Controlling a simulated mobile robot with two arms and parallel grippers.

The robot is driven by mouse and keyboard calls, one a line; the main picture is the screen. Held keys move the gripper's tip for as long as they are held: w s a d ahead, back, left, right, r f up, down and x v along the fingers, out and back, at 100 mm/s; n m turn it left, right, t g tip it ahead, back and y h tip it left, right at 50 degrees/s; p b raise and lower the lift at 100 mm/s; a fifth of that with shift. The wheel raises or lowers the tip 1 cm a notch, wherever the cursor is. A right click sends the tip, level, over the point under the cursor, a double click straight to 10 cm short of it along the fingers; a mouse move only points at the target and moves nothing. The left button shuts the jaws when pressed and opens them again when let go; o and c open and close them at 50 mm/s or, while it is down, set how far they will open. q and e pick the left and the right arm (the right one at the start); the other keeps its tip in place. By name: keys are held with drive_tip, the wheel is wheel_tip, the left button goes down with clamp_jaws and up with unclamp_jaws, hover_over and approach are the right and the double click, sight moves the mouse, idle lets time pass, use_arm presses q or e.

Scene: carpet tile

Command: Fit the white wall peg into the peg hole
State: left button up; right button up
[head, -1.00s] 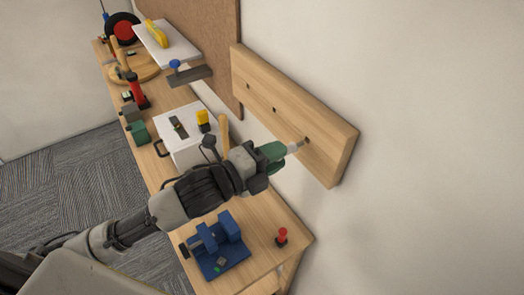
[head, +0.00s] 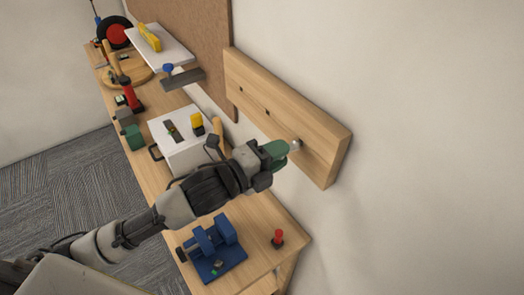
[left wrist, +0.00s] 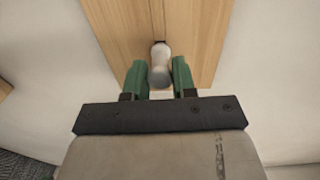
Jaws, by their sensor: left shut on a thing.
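The white peg (head: 297,144) is at the lower right hole of the wooden board on the wall. My left gripper (head: 280,151) has green fingers and is shut on the peg close to the board face. In the left wrist view the peg (left wrist: 160,65) lies between the green fingers (left wrist: 159,78) and points at the board. A dark edge of the peg hole (left wrist: 159,43) shows at its far end. I cannot tell how deep the peg sits. The wooden board (head: 300,115) has two open dark holes farther up to the left. My right gripper is not in view.
Below the board runs a wooden bench (head: 265,225) with a blue vise-like tool (head: 215,250), a small red-topped piece (head: 278,238), a white box (head: 180,145) and several tools. A brown panel (head: 205,50) is on the wall behind. The wall right of the board is clear.

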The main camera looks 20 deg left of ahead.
use_arm(q)
drive_tip(key=shift+w+d, duration=0.4)
drive_tip(key=shift+w, duration=0.15)
drive_tip(key=o, duration=0.8)
drive_tip(key=shift+o, duration=0.2)
drive_tip(key=shift+s, duration=0.1)
drive_tip(key=shift+s+a+f, duration=0.1)
drive_tip(key=shift+s+a, duration=0.1)
drive_tip(key=b+v, duration=0.4)
drive_tip(key=v, duration=0.6)
drive_tip(key=shift+s+a+r+b, duration=0.2)
drive_tip(key=shift+b, duration=0.15)
